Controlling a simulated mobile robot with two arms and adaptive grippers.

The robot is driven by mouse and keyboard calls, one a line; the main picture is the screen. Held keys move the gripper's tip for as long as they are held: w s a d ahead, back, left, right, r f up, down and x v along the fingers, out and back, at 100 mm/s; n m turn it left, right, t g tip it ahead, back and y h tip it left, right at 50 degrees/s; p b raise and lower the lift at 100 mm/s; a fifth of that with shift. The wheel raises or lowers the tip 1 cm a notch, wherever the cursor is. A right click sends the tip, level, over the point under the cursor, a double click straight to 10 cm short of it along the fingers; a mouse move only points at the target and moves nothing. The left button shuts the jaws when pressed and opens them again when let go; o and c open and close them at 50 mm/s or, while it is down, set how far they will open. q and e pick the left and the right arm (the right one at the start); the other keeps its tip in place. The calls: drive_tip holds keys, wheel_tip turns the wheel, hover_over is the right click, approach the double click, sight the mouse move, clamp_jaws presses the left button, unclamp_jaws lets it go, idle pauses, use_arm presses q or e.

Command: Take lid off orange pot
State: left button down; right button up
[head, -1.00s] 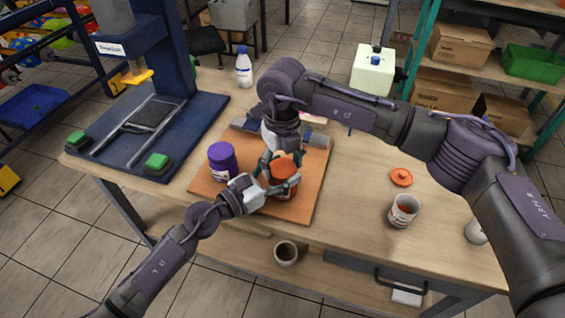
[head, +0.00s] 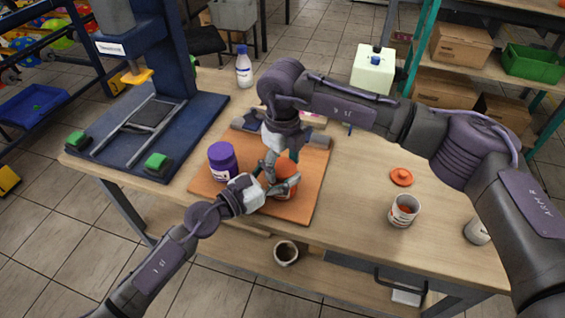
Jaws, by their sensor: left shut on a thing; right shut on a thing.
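The orange pot (head: 287,166) stands on the brown board (head: 313,190) on the table, largely hidden by both grippers. My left gripper (head: 281,186) reaches in from the left and is shut around the pot's side. My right gripper (head: 271,170) points down from above, shut at the top of the pot. Its fingers cover the lid, so I cannot tell whether the lid is loose or still seated. A purple pot (head: 222,160) with its lid on stands on the same board, left of the grippers.
A loose orange lid (head: 401,177) and an open cup (head: 403,211) stand on the table at right. A blue press (head: 178,120) fills the left side. A white bottle (head: 243,68) and white canister (head: 373,70) stand at the back. The table's right middle is fairly clear.

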idle(0.5)
drive_tip(key=o, duration=1.3)
wheel_tip(320, 180, up, 4)
drive_tip(key=shift+r, duration=0.2)
drive_tip(key=shift+c, duration=0.6)
wheel_tip(320, 180, up, 2)
drive_tip(key=shift+r+m, duration=0.15)
drive_tip(key=shift+m, duration=0.95)
drive_tip(key=shift+r+m, duration=0.4)
drive_tip(key=shift+m, duration=0.3)
wheel_tip(320, 180, down, 8)
drive_tip(key=shift+r, duration=0.2)
